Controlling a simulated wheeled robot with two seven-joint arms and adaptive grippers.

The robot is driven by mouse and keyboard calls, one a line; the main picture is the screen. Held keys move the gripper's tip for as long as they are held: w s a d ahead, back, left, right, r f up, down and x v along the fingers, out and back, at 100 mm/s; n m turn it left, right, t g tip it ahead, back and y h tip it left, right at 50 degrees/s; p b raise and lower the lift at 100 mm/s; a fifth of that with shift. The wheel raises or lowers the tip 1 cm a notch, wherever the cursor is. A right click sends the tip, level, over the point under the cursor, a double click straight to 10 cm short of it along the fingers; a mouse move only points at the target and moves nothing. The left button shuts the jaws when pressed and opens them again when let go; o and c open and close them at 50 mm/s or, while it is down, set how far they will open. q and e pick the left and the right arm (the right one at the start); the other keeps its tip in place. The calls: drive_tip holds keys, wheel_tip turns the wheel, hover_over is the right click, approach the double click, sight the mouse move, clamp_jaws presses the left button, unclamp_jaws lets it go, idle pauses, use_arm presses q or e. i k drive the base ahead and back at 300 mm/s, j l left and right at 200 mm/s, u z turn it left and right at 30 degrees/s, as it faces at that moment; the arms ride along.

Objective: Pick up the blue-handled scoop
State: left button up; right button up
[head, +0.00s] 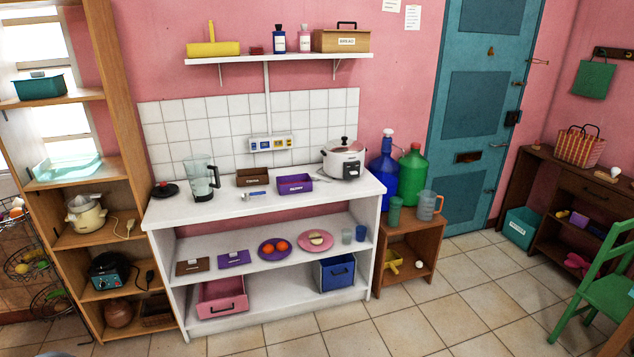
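A small blue-handled item, which looks like the blue-handled scoop (257,193), lies on the white countertop (225,207). It is in front of a brown open box (251,178) and to the left of a purple open box (294,185). It is small in the picture, so the shape of its bowl end is hard to make out. Neither of my grippers is in view.
A blender (201,178) stands left on the counter and a rice cooker (344,158) stands right. A wooden shelf unit (128,110) borders the counter on the left. A low wooden stand (412,237) with bottles is at the right. Tiled floor (340,338) in front is clear.

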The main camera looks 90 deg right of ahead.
sight(246, 196)
drive_tip(key=z, duration=2.8)
